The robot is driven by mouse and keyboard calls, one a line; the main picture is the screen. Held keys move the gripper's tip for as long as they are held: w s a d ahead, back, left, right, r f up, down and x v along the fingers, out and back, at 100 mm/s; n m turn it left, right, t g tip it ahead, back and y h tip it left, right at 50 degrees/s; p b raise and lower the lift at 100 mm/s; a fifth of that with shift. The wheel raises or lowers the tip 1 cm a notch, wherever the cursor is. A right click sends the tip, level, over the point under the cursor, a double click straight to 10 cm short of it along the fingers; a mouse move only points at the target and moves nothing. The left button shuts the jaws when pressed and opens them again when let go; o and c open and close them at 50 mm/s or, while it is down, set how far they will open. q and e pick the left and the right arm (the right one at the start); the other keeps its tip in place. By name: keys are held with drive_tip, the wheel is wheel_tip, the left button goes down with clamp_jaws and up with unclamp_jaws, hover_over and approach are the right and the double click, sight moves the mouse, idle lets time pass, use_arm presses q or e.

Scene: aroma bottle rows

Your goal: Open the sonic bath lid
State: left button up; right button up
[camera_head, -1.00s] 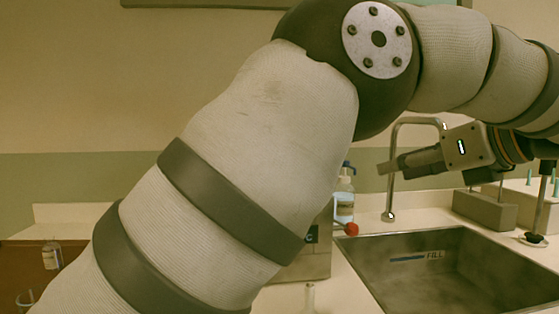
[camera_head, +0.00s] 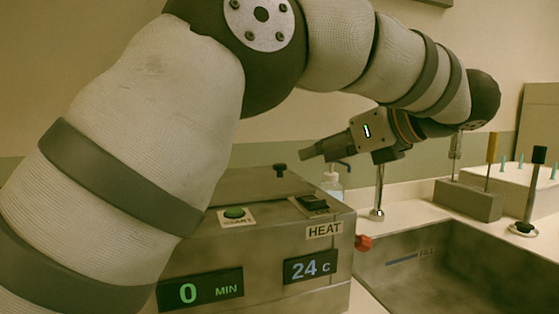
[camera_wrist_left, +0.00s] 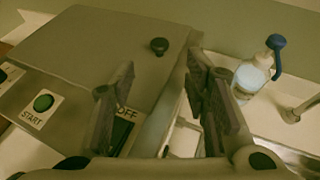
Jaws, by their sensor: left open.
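The sonic bath (camera_head: 215,262) is a metal box with a green START button, a HEAT switch and displays reading 0 MIN and 24 C. Its flat lid (camera_head: 245,187) lies shut on top and bears a black knob (camera_head: 280,169). The left wrist view shows the lid (camera_wrist_left: 85,45) and knob (camera_wrist_left: 159,46) from above. My left gripper (camera_head: 306,154) is open and empty, above and to the right of the knob in the head view. Between its fingers (camera_wrist_left: 160,95) I see the lid's edge and the OFF switch. My left arm hides the bath's left part.
A pump bottle (camera_head: 331,184) with a blue top stands behind the bath; it also shows in the left wrist view (camera_wrist_left: 250,78). A sink (camera_head: 450,262) with a faucet (camera_head: 378,190) lies to the right. A rack (camera_head: 468,198) stands behind the sink.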

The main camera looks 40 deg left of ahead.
sight(287, 178)
use_arm(q)
drive_tip(key=x, duration=1)
drive_tip(key=shift+p, duration=0.35)
clamp_jaws()
